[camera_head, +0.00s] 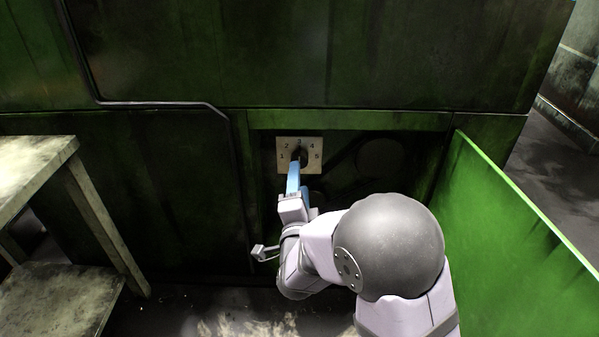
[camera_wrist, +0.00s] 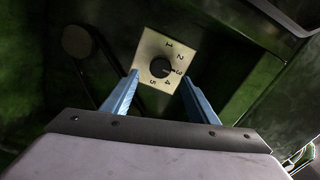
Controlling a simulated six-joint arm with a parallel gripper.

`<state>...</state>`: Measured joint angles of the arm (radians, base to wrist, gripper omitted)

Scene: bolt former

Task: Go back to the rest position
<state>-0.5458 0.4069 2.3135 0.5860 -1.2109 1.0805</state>
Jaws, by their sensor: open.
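My gripper (camera_head: 297,180) has blue fingers and reaches toward the dark green machine front. In the wrist view my gripper (camera_wrist: 160,88) is open, with one finger on each side and nothing between the tips. A pale square plate (camera_head: 313,146) with numbers around a dark round knob (camera_head: 297,154) is on the machine front. The plate (camera_wrist: 152,45) and the knob (camera_wrist: 160,68) lie just beyond the fingertips in the wrist view. The knob's pointer appears to face the 3. I cannot tell whether a fingertip touches the plate.
A green panel (camera_head: 510,240) juts out on the right of my arm. A worn table or shelf (camera_head: 30,165) stands on the left. A dark pipe (camera_head: 160,105) runs along the machine front. The space between the shelf and my arm looks open.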

